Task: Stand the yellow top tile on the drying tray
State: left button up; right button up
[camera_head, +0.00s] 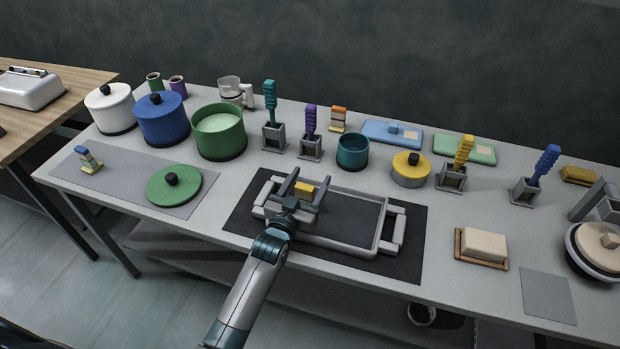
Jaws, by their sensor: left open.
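The yellow tile (305,187) is a small block at the left end of the grey drying tray (340,247), which lies on a dark mat. My left gripper (304,190) reaches over the tray's front left part. Its jaws are open, one finger on each side of the tile. I cannot tell whether the fingers touch the tile, and the gripper hides its lower part. The rest of the tray looks empty. My right gripper is not in view.
Behind the tray stand a teal pot (353,151), a yellow-lidded pot (410,169) and several handled tools in grey holders. A green lid (173,185) lies to the left. A butter-coloured block (483,245) on a wooden board lies to the right.

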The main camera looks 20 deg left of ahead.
aim_at(303, 192)
pick_arm(q)
jog(key=shift+s+a+p, duration=0.2)
jog(key=shift+s+p, duration=0.65)
jog(key=shift+s, duration=0.95)
jog(key=shift+s+a+p, duration=0.2)
jog(key=shift+s+p, duration=0.6)
jog(key=shift+s, duration=1)
jog(key=shift+s, duration=0.1)
jog(key=shift+s+a+f, duration=0.1)
jog(key=shift+s, duration=0.65)
jog(key=s+a+b, duration=0.1)
jog(key=s+b, duration=0.3)
jog(key=s, duration=1.1)
jog(key=shift+s+a+b, duration=0.3)
jog(key=shift+s+b, duration=0.05)
jog(key=shift+s, duration=0.05)
